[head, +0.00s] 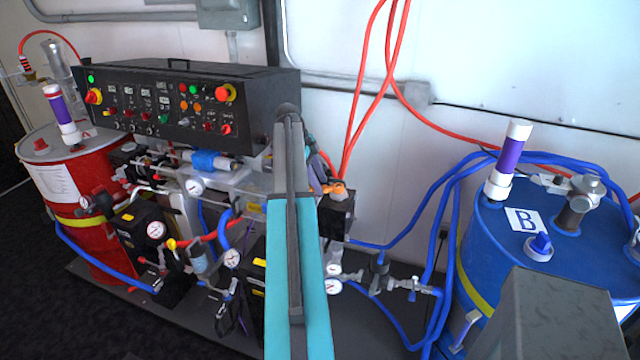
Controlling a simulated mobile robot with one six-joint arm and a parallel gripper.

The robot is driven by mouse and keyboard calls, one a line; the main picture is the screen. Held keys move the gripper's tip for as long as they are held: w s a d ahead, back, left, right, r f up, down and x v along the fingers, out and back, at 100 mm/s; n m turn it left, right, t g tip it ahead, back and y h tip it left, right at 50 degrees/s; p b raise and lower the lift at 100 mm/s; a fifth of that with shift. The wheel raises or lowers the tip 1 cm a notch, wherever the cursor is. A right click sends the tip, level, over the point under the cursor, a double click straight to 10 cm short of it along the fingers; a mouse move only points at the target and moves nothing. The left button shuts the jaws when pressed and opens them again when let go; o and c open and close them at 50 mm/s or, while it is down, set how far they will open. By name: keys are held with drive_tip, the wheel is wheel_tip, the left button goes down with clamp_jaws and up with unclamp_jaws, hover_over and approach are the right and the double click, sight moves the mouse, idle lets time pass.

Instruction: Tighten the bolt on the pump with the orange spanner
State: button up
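A small orange piece (336,188) shows at the top of a dark box-shaped unit (338,212), just right of my teal and grey arm. It may be part of the orange spanner, but it is too small and partly covered to tell. The pump assembly (190,235), with gauges and hoses, stands left of my arm. I cannot pick out the bolt. My arm rises through the middle of the head view and hides what is behind it. My gripper does not show, so I cannot see whether it holds anything.
A black control panel (175,105) stands above the pumps. A red drum (75,190) is at left and a blue drum (545,235) marked B at right. Red hoses (360,95) and blue hoses (440,215) cross the space between my arm and the blue drum.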

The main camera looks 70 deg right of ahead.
drive_tip(key=shift+o, duration=0.3)
drive_tip(key=shift+w+d+f, duration=0.1)
drive_tip(key=shift+w+f, duration=0.05)
drive_tip(key=shift+w, duration=0.1)
drive_tip(key=shift+s, duration=0.1)
drive_tip(key=shift+f, duration=0.1)
drive_tip(key=b+v, duration=0.3)
drive_tip(key=v, duration=1)
drive_tip(key=shift+r+b, duration=0.35)
drive_tip(key=shift+r, duration=0.05)
drive_tip(key=shift+c, duration=0.7)
